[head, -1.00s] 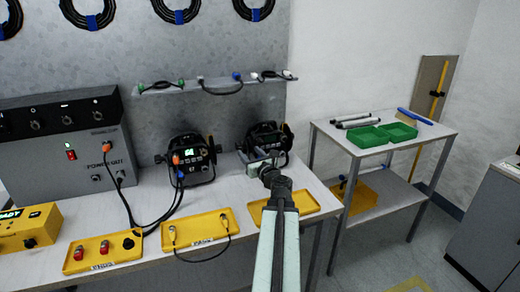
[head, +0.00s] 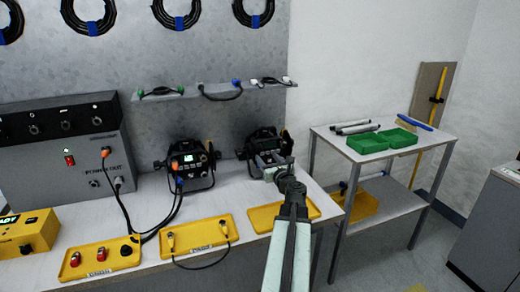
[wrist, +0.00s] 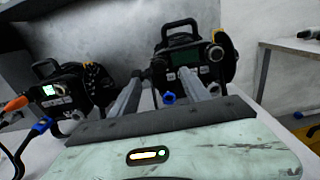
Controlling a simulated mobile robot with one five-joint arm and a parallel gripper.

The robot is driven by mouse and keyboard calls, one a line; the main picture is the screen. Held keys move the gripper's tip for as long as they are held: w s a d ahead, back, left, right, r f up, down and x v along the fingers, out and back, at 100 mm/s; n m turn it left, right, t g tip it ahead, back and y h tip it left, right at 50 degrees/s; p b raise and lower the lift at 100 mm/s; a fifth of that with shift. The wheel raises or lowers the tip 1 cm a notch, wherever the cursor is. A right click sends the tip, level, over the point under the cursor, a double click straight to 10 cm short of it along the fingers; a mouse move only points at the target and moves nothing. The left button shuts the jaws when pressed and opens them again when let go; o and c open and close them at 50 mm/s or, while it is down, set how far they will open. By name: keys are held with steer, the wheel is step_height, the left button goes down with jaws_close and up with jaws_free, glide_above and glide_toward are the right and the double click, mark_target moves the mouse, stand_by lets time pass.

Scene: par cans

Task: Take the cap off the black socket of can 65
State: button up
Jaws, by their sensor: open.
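Two black par cans stand on the bench. The left can (head: 188,162) has a lit display and an orange plug in its panel. The right can (head: 263,140), which I take for can 65, is partly hidden by my gripper (head: 266,160). A blue fitting (wrist: 168,98) shows low between my fingers. My gripper (wrist: 161,73) is open, its fingertips in front of that panel. I cannot make out which fitting is the black socket's cap.
Yellow trays (head: 198,237) line the bench front; one (head: 262,217) lies below the arm. A shelf with short cables (head: 222,92) hangs behind the cans. A side table with green bins (head: 368,143) stands right. A power box (head: 70,155) stands left.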

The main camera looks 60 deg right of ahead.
mark_target(261, 150)
steer(key=x, duration=0.6)
steer(key=shift+w+d, duration=0.15)
steer(key=shift+c, duration=0.3)
stand_by(0.5)
jaws_close()
stand_by(1.4)
steer(key=v, duration=0.6)
stand_by(1.0)
